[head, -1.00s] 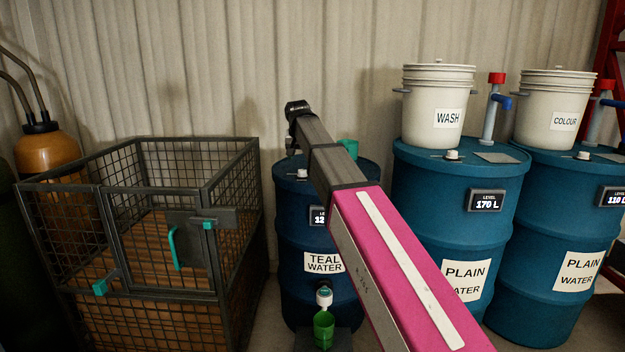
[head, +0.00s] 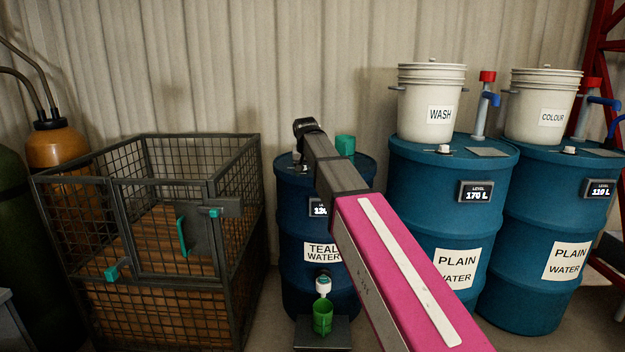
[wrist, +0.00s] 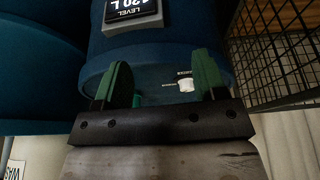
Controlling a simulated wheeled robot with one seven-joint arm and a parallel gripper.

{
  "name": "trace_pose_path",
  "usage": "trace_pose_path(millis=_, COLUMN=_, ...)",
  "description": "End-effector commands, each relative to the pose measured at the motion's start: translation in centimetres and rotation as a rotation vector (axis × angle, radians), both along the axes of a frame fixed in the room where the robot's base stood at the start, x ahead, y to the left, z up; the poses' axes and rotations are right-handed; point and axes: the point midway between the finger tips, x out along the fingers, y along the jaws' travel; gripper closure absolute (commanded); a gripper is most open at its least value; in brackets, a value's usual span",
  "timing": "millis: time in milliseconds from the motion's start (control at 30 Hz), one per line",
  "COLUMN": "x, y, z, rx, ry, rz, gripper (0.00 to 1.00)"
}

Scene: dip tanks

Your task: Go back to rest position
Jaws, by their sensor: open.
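My pink arm reaches forward in the head view, in front of the teal water drum (head: 303,275); my gripper is hidden there. In the wrist view my gripper (wrist: 160,78) is open, its two green fingers wide apart with nothing held between them. Beyond the fingers, that view shows a blue drum (wrist: 160,55) upside down, with its level display (wrist: 130,12) and a small white fitting (wrist: 186,85).
A wire cage (head: 240,230) stands left, near an orange cylinder (head: 58,148). Two plain water drums (head: 440,215) (head: 545,220) carry wash (head: 425,115) and colour (head: 535,120) buckets.

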Motion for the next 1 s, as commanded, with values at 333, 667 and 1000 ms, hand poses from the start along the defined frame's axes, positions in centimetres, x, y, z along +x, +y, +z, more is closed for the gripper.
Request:
trace_pose_path(millis=333, x=-3.7, y=-5.1, z=-10.0, rx=-0.013, ry=0.072, rz=0.009, gripper=0.35)
trace_pose_path(millis=667, x=-11.1, y=-12.0, z=-22.6, rx=-0.017, ry=0.176, rz=0.023, gripper=0.35)
trace_pose_path(millis=1000, x=-21.0, y=-17.9, z=-32.7, rx=-0.001, ry=0.28, rz=0.032, gripper=0.35)
